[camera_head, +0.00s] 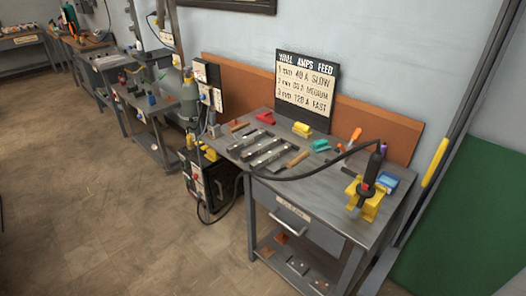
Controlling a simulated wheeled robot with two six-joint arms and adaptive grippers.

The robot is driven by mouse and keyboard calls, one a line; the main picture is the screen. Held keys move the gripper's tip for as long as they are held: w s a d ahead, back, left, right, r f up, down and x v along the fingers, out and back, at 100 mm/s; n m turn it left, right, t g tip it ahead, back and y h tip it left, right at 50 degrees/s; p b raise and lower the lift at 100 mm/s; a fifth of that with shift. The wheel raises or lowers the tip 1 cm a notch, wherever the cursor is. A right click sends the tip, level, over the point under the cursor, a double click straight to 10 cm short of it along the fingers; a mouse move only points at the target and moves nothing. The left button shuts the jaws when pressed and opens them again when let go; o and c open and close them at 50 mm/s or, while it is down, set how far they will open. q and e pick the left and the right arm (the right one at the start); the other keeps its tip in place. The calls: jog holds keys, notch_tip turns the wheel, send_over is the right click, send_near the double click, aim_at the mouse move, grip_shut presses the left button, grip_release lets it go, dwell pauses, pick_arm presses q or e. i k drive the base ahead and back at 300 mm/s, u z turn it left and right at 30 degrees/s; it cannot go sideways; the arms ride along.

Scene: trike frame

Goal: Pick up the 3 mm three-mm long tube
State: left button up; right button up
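Three grey metal bars that look like tubes lie side by side on the left half of the steel workbench (318,172). One is the back bar (249,138), one the middle bar (262,146), one the front bar (271,156). They are too small to tell which is the 3 mm long tube. Neither of my grippers shows in the head view.
A sign (306,85) reading "WALL AMPS FEED" stands at the bench's back. A yellow holder (363,202) with a torch is at the right, its black cable crossing the bench. A welding machine (208,180) stands left of the bench. Open floor (110,220) lies at the left.

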aim_at(232, 149)
jog(key=z, duration=0.25)
jog(key=i, duration=1.4)
jog(key=z, duration=0.2)
